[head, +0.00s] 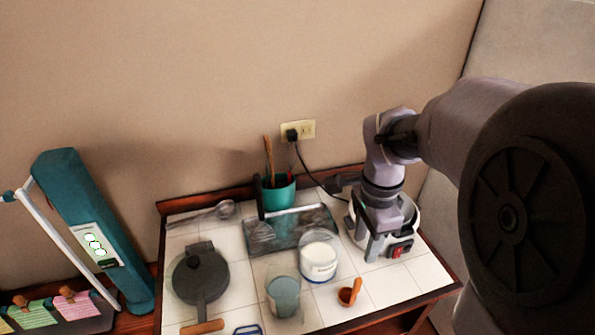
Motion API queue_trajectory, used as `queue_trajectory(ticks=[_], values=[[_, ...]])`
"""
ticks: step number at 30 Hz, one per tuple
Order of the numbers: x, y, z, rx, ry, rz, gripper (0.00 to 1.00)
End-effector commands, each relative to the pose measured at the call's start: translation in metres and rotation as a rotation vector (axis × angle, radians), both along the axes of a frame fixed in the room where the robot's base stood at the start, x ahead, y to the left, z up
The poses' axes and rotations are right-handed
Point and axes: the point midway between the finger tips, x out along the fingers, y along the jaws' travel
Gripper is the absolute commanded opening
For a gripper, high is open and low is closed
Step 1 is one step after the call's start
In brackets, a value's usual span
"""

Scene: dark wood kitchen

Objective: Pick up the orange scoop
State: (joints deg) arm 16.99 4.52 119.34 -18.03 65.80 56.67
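The small orange scoop (349,292) lies on the white tiled top near its front edge, right of centre. Its short handle points up and away, and nothing covers it. My gripper (372,240) hangs pointing down above the right part of the tiles, behind and to the right of the scoop and apart from it. A white and grey appliance behind it blends with its fingers, so I cannot tell how far apart they are. I see nothing held.
A white tub (319,262) stands left of the scoop, with a clear glass (283,297) nearer the front. A dark round pan or iron (201,277) sits left. The appliance (402,250) has a red switch. A green utensil cup (277,195) stands by the wall. Tiles right of the scoop are free.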

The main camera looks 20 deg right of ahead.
Motion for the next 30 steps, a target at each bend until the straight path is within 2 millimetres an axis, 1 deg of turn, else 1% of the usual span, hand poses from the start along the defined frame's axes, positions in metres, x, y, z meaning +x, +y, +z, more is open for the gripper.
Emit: queue_trajectory(ticks=[1,3,6,9,14,18,21,24,29,30], values=[[-0.002,0.001,-0.021,0.002,0.006,0.001,0.4],[-0.002,0.001,-0.045,0.003,0.006,0.001,0.4],[-0.001,0.001,-0.075,0.003,0.005,0.002,0.4],[-0.001,0.001,-0.098,0.002,0.003,0.003,0.4],[0.0,0.0,-0.116,0.002,0.001,0.003,0.4],[0.002,-0.004,-0.145,0.002,0.003,0.003,0.4],[0.003,-0.005,-0.16,0.002,0.001,0.004,0.4],[0.003,-0.005,-0.165,0.001,0.0,0.005,0.4],[0.003,-0.005,-0.163,0.001,-0.001,0.005,0.4],[0.003,-0.005,-0.163,0.001,-0.001,0.005,0.34]])
